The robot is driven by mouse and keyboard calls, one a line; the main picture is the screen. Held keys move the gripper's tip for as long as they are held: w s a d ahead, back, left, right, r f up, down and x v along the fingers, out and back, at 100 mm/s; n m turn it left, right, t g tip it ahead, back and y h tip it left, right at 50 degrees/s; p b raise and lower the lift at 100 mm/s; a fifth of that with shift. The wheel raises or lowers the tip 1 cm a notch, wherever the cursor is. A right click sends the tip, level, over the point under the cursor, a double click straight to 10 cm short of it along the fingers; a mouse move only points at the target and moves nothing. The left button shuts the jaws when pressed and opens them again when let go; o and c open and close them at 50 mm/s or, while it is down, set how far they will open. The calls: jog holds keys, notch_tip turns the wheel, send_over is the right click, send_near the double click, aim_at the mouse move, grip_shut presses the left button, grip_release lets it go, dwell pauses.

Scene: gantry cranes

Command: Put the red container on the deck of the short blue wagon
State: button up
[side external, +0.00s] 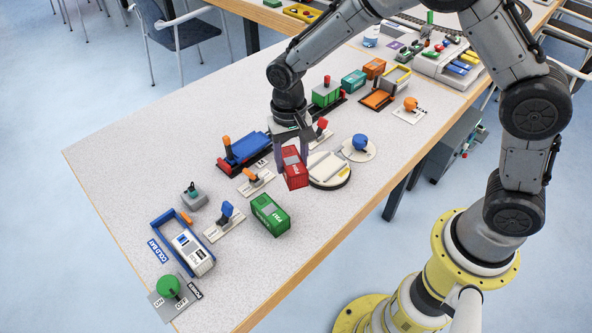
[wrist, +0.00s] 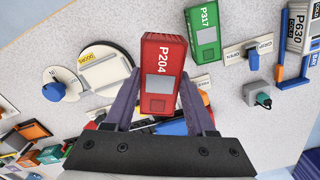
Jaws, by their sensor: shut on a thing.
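The red container (side external: 295,170), marked P204, is held between the fingers of my gripper (side external: 291,150). It looks raised off the table, left of a round cream turntable. In the wrist view the red container (wrist: 163,75) sits between the two fingers of my gripper (wrist: 160,92), its far end pointing away from me. The blue wagon (side external: 248,147) has an orange post at its left end and stands behind and left of the container.
A green container (side external: 270,213) lies front-left of the red one. Levers on plates (side external: 226,216) stand nearby. A blue-walled bay (side external: 184,240) holds a white container at left. The round turntable (side external: 328,171) is right of my gripper. The table's left corner is clear.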

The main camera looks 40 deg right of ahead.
jog(key=w+d+r+m, duration=0.1)
jog(key=w+r+m, duration=0.1)
jog(key=w+m, duration=0.55)
jog(key=w+d+r+m, duration=0.15)
jog(key=w+m, duration=0.35)
jog(key=w, duration=0.6)
jog(key=shift+w+d+f, duration=0.1)
jog(key=shift+w+f, duration=0.1)
jog(key=shift+f, duration=1.05)
jog(key=shift+w+a+f, duration=0.1)
jog(key=shift+w+f, duration=0.05)
jog(key=shift+f, duration=1.1)
jog(key=shift+w+d+f, duration=0.1)
jog(key=shift+w+f, duration=0.1)
jog(key=shift+f, duration=1.05)
jog(key=shift+f, duration=0.8)
jog(key=o, duration=1.3)
jog(key=shift+o, duration=0.2)
